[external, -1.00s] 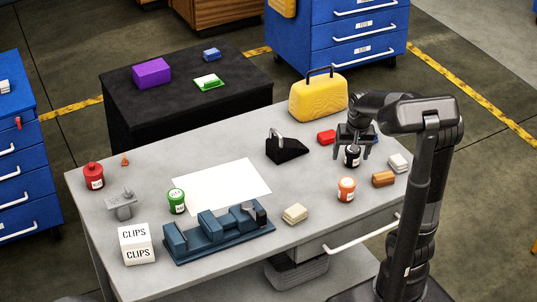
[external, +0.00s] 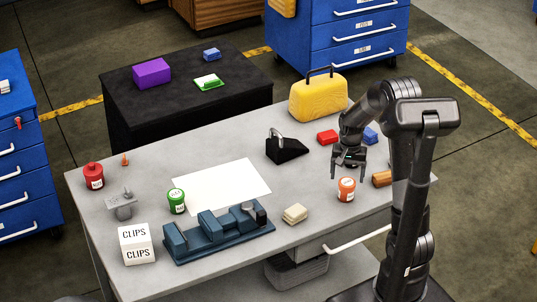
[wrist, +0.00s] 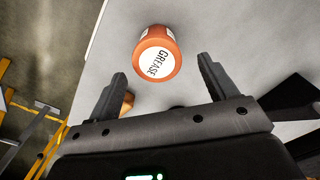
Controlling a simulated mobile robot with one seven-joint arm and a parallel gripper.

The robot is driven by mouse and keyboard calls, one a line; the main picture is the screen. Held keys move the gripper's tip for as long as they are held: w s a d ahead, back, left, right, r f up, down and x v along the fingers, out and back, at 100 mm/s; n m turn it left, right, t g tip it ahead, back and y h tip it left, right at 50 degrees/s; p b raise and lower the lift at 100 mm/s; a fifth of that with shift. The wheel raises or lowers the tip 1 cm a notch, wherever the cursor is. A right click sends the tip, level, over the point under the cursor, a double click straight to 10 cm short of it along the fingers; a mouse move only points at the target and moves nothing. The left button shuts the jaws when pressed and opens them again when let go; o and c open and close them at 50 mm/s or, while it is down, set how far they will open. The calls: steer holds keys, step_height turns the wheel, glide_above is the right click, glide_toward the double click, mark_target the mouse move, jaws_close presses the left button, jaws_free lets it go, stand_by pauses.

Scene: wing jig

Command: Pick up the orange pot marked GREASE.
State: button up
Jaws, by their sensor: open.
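The orange pot (external: 346,190) stands upright near the front edge of the grey workbench, right of centre. In the wrist view the orange pot (wrist: 157,53) shows its white round lid label reading GREASE. My gripper (external: 348,177) is open and empty, pointing down just above and behind the pot. In the wrist view the pot lies ahead of my gripper (wrist: 161,67), between the lines of its two fingers and seemingly just beyond their tips. I see no contact.
A wooden block (external: 382,178) lies close to the right of the pot. A beige block (external: 295,214) and a blue fixture (external: 215,233) are to its left. Red (external: 327,137) and blue (external: 370,135) blocks and a yellow case (external: 318,98) are behind. The black pot is hidden.

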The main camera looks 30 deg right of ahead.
mark_target(348, 181)
steer(key=shift+s+f, duration=0.1)
steer(key=shift+f, duration=2.6)
steer(key=shift+c, duration=0.2)
steer(key=shift+d, duration=0.1)
steer(key=c, duration=1.1)
